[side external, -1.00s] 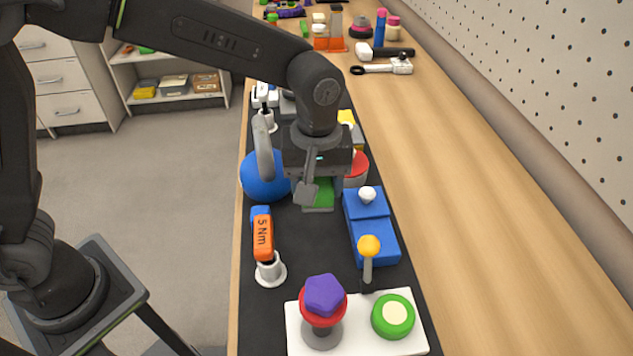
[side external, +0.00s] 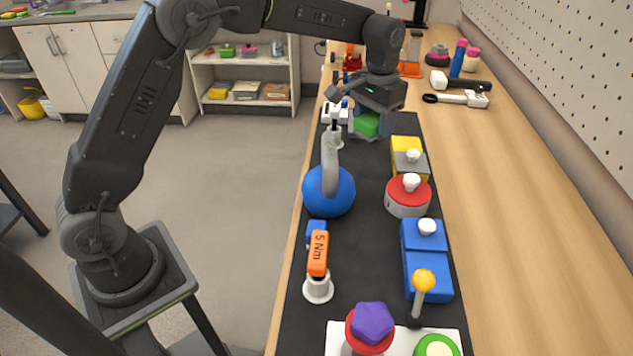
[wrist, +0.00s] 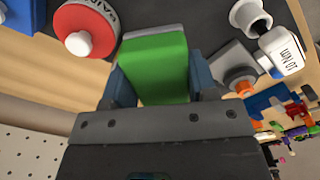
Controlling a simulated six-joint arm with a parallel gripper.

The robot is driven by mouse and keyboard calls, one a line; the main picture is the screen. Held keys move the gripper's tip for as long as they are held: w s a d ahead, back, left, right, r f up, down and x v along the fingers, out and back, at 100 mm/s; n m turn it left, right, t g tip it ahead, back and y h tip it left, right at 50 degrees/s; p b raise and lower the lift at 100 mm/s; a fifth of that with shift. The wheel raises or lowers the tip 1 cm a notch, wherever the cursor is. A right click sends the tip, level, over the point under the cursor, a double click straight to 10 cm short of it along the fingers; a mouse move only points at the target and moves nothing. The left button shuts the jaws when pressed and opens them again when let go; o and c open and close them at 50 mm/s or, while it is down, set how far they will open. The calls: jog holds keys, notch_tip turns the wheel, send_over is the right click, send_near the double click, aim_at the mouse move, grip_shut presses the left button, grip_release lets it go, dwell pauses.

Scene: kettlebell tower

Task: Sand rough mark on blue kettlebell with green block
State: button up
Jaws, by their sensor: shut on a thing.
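The blue kettlebell (side external: 329,192) stands on the black mat in the side view, its grey handle (side external: 330,150) pointing up. No rough mark can be made out on the side I see. My gripper (side external: 368,122) is shut on the green block (side external: 367,125), behind and to the right of the kettlebell, apart from it. In the wrist view the green block (wrist: 155,70) sits between both fingers, with a grey layer along its far edge. The kettlebell cannot be seen in the wrist view.
On the black mat (side external: 372,240) stand a red-and-white round piece (side external: 408,196), a yellow-and-grey block (side external: 408,155), blue blocks (side external: 427,260) and an orange 5 Nm tool (side external: 318,255). A white tool (wrist: 282,52) is near the block in the wrist view. Bare wood (side external: 530,220) lies right.

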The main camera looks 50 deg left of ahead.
jog(key=shift+s+a+r, duration=0.1)
jog(key=shift+a+r, duration=0.1)
jog(key=shift+r, duration=0.15)
send_near(329, 138)
jog(key=shift+s+d+f, duration=0.1)
jog(key=shift+d+f, duration=0.1)
jog(key=shift+d, duration=0.2)
jog(key=shift+s+d+f, duration=0.1)
jog(key=shift+d+f, duration=0.05)
jog(key=shift+d, duration=0.25)
jog(key=shift+s+r, duration=0.1)
jog(key=shift+s, duration=0.4)
jog(key=shift+f, duration=2.4)
jog(key=shift+f, duration=1)
jog(key=shift+w+a, duration=0.7)
jog(key=shift+a, duration=0.1)
